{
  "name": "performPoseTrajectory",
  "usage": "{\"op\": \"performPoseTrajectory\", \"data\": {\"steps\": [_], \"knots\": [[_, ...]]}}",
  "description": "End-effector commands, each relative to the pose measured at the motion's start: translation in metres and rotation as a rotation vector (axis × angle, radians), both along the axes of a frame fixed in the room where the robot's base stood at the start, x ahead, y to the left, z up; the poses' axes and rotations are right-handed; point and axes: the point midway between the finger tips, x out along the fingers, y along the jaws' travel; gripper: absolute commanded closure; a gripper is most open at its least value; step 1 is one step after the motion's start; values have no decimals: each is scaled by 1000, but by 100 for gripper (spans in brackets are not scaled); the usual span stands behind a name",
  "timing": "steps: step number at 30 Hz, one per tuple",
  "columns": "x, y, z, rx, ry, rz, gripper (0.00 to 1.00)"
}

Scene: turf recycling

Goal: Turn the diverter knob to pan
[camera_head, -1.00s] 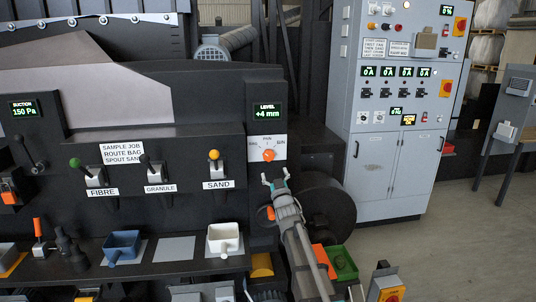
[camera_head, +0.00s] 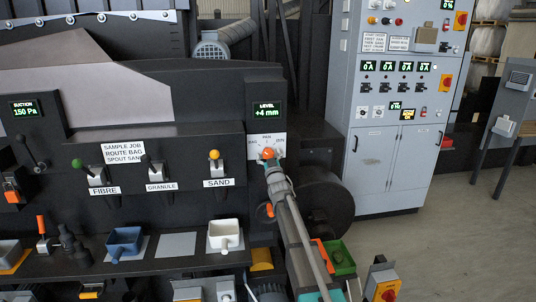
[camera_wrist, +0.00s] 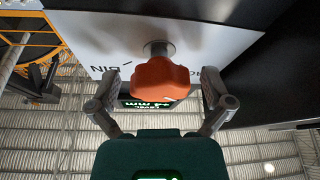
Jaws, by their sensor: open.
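The diverter knob (camera_head: 268,153) is orange and lobed, on a white plate (camera_head: 280,145) lettered BAG on the left, PAN at the top and BIN on the right. My gripper (camera_head: 269,160) is at the knob in the head view and hides its lower part. In the wrist view, the knob (camera_wrist: 158,80) stands on a short metal shaft between my open fingers (camera_wrist: 160,88), with space visible on both sides. I cannot tell which label the knob points to.
A level display (camera_head: 267,110) reading +4 mm is above the plate. The sand lever (camera_head: 215,160) is to the left. A white pan (camera_head: 224,235) and a blue pan (camera_head: 124,243) sit on the shelf below. A grey control cabinet (camera_head: 390,170) stands at right.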

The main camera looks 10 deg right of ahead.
Motion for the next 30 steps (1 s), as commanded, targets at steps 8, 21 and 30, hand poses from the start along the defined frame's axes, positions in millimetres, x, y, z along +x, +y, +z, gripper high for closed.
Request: {"op": "performPoseTrajectory", "data": {"steps": [8,21,30], "knots": [[0,1,0,0,0,1,30],[0,1,0,4,-1,2,81],[0,2,0,65,0,2,82]]}}
